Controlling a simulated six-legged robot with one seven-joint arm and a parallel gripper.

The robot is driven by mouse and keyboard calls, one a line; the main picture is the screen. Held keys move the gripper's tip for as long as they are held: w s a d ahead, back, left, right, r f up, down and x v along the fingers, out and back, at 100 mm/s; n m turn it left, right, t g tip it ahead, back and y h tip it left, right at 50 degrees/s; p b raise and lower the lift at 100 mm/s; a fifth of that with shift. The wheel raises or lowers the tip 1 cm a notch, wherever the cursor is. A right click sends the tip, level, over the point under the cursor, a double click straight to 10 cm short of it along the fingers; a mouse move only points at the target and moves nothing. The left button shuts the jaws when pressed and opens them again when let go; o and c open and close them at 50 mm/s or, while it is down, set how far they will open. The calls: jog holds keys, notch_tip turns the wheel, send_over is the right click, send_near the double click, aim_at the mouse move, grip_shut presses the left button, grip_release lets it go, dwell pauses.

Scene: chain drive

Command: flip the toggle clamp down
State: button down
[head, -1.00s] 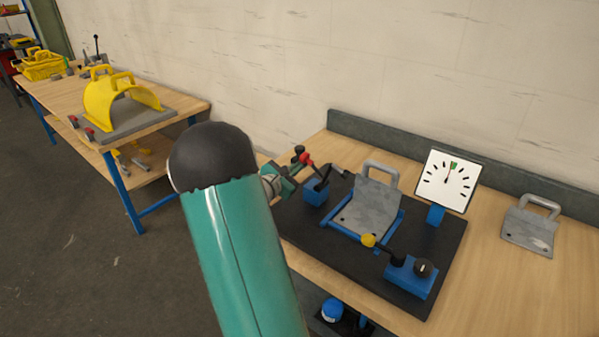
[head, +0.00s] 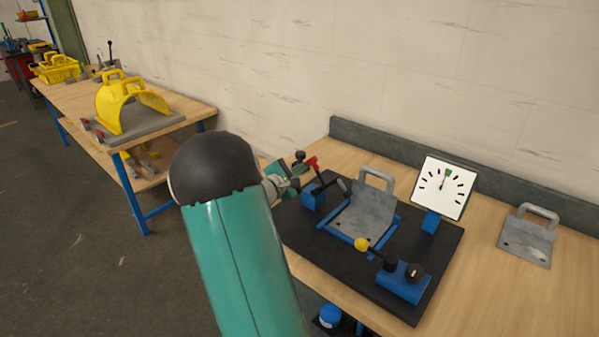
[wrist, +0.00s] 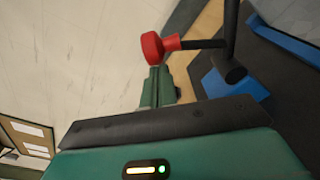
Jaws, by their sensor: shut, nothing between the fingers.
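The toggle clamp has a blue base (head: 313,197) at the left of the black fixture board, a red-tipped handle (head: 312,163) and a dark arm. The handle stands raised and the dark arm reaches right, low toward the grey plate (head: 366,217); I cannot tell whether they touch. In the wrist view the red grip (wrist: 155,47) is just beyond my fingertips, with the dark rod and blue base (wrist: 235,88) to the right. My gripper (head: 291,182) is shut and empty, at the handle's left; contact is unclear. It also shows in the wrist view (wrist: 157,84).
The plate has a grey handle and lies in a blue frame. A dial (head: 444,187) stands behind right. A blue block with a black knob and a yellow-tipped lever (head: 362,244) is at front right. Another grey plate (head: 528,236) lies farther right. A wall is behind.

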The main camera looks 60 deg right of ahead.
jog(key=s+m, duration=0.1)
jog(key=s+r+m, duration=0.1)
jog(key=m, duration=0.1)
jog(key=s+m, duration=0.1)
jog(key=shift+s+a+r, duration=0.2)
jog(key=shift+a, duration=0.05)
jog(key=shift+s+a+f+m+h, duration=0.1)
jog(key=shift+s+a+m+h, duration=0.05)
jog(key=shift+s+m, duration=0.75)
jog(key=shift+s+a+m+h, duration=0.1)
jog(key=shift+s+m+h, duration=0.05)
jog(key=shift+s+m, duration=0.7)
jog(key=w, duration=0.2)
jog(key=w+a, duration=0.1)
jog(key=w, duration=0.1)
jog(key=shift+w, duration=0.15)
send_near(312, 167)
jog(key=a, duration=0.2)
jog(key=shift+w+a, duration=0.2)
jog(key=shift+a, duration=0.2)
